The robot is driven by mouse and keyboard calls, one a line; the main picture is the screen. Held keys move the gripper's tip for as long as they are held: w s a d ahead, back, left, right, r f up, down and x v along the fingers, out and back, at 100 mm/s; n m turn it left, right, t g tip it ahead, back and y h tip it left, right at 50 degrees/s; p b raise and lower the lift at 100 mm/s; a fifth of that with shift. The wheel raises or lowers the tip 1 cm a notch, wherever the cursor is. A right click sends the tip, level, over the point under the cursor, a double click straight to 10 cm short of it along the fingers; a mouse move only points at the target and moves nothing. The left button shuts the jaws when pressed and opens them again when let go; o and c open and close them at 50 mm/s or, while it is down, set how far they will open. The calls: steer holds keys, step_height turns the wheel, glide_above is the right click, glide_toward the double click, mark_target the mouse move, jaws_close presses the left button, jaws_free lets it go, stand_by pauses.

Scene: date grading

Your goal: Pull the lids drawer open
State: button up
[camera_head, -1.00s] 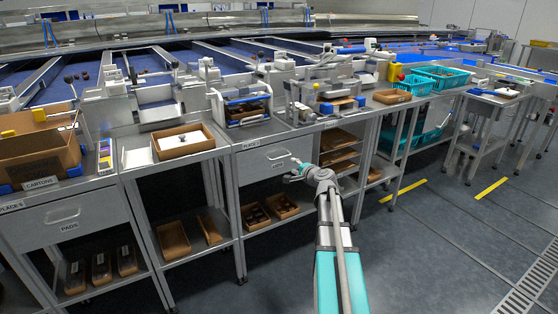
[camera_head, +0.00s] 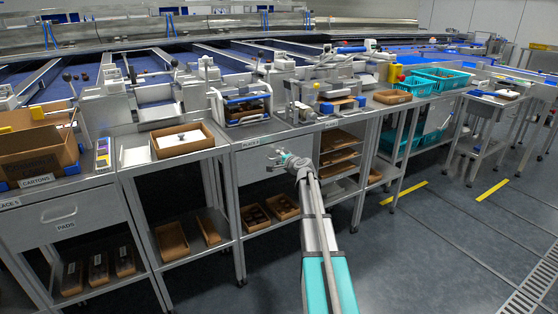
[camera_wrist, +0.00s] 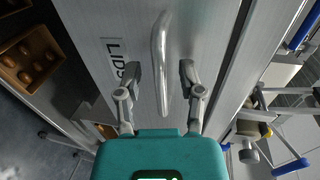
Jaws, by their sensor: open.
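The lids drawer (camera_wrist: 205,35) has a brushed metal front with a "LIDS" label (camera_wrist: 118,62) and a curved bar handle (camera_wrist: 160,55), all seen in the wrist view. In the head view the drawer front (camera_head: 252,165) is under the middle bench, and my arm's end covers part of it. The drawer looks shut. My gripper (camera_wrist: 160,80) is open, with one finger on each side of the handle's lower part in the picture. I cannot tell whether either finger touches it. In the head view my gripper (camera_head: 277,160) is at the drawer front.
A "PADS" drawer (camera_head: 70,215) is in the bench at left. Brown trays (camera_head: 283,206) lie on the shelf below the lids drawer. A shelf with an open carton (camera_head: 181,143) stands left of it. The floor (camera_head: 400,260) at right is clear.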

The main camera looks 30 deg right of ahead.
stand_by(0.3)
jaws_close()
stand_by(0.3)
